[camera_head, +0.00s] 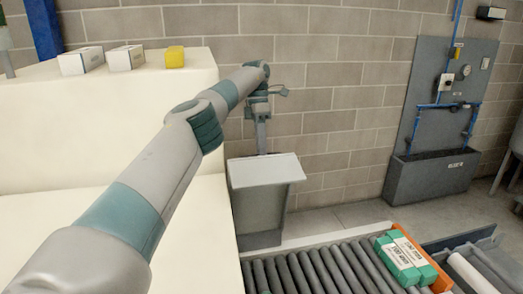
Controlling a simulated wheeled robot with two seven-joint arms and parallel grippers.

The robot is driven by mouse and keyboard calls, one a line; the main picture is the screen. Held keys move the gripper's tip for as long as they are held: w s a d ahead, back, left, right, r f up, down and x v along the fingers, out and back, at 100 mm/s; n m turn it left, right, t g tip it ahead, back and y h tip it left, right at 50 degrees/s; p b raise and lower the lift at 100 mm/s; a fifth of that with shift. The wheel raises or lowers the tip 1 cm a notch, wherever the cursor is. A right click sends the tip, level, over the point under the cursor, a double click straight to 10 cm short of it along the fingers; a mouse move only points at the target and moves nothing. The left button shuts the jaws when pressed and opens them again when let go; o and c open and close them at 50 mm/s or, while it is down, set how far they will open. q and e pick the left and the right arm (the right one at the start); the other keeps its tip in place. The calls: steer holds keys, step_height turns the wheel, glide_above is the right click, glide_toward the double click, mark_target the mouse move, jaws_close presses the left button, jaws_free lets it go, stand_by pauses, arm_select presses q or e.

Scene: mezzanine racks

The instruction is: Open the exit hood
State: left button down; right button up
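A grey box-like hood (262,205) stands against the side of the large cream-white housing, at the far left end of the roller conveyor. Its flat grey top panel (265,171) slopes and overhangs at the right. I take this to be the exit hood. My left arm reaches across from the lower left. Its gripper (261,135) points down at the back edge of the top panel. The fingers are small and seen edge-on, so whether they touch or grip the panel is unclear. My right gripper is not in view.
The roller conveyor (320,270) runs in front of the hood, with green-and-white packs (405,258) at its right. Two white boxes (80,61) and a yellow block (175,57) rest on the cream housing (110,175). A grey panel with blue pipes (440,110) stands by the brick wall.

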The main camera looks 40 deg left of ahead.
arm_select(q)
steer(key=shift+s+a+f, duration=0.1)
steer(key=shift+a+f, duration=0.05)
steer(key=shift+f, duration=0.35)
steer(key=c, duration=1.8)
jaws_free()
steer(key=shift+o, duration=0.8)
steer(key=shift+w+a+f, duration=0.1)
steer(key=shift+w+a, duration=0.05)
steer(key=shift+w, duration=0.05)
steer(key=shift+r, duration=0.25)
steer(key=shift+f, duration=0.1)
steer(key=shift+f, duration=0.1)
